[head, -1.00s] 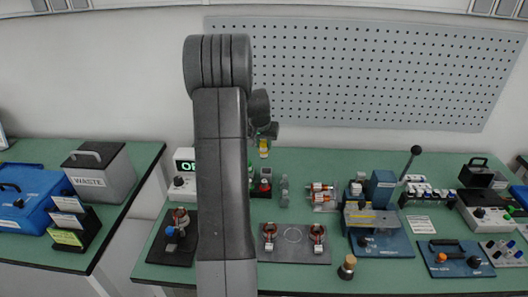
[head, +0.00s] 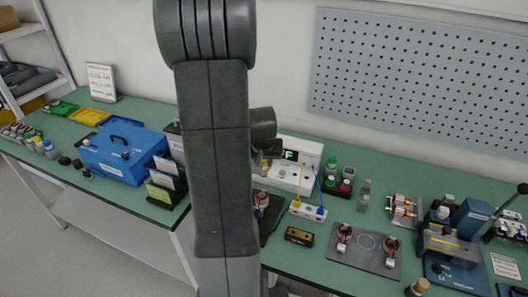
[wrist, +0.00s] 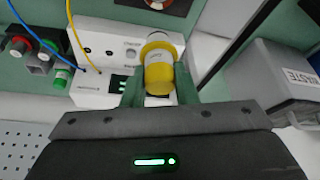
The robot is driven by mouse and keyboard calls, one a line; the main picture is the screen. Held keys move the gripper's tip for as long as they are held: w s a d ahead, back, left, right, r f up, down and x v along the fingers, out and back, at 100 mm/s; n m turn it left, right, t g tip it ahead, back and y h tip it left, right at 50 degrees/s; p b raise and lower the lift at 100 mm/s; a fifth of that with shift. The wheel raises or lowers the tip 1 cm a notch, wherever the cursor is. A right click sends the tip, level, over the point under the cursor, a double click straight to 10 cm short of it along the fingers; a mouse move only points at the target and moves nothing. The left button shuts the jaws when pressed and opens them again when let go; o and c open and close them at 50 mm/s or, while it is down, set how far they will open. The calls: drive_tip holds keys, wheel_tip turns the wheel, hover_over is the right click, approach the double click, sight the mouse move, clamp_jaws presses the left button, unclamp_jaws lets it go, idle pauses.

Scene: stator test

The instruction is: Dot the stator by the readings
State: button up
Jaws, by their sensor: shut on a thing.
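My gripper (wrist: 158,92) is shut on a small yellow-capped bottle (wrist: 158,62) with a pale label, held between its two fingers in the wrist view. In the head view my arm hides most of the gripper. A copper-and-red stator (head: 262,198) sits on a dark mat, partly behind my arm. Two more stators, left (head: 344,234) and right (head: 391,246), stand on a grey mat (head: 350,258). A white meter (head: 312,151) with a green display stands behind; its reading is partly hidden. My gripper is close above the meter's left side.
Yellow and blue leads run from the meter to a white block (head: 308,210). A rack with green and red bottles (head: 333,182) stands right of the meter. A blue box (head: 122,152) and card stand are on the left bench. A grey waste bin (wrist: 285,82) shows in the wrist view.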

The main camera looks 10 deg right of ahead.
sight(263, 175)
drive_tip(key=shift+f+b, duration=1.6)
drive_tip(key=shift+f, duration=0.8)
drive_tip(key=shift+s+f+b, duration=0.1)
drive_tip(key=shift+f+b, duration=0.6)
drive_tip(key=shift+b, duration=0.15)
drive_tip(key=shift+r+p, duration=1.9)
drive_tip(key=shift+r, duration=1.15)
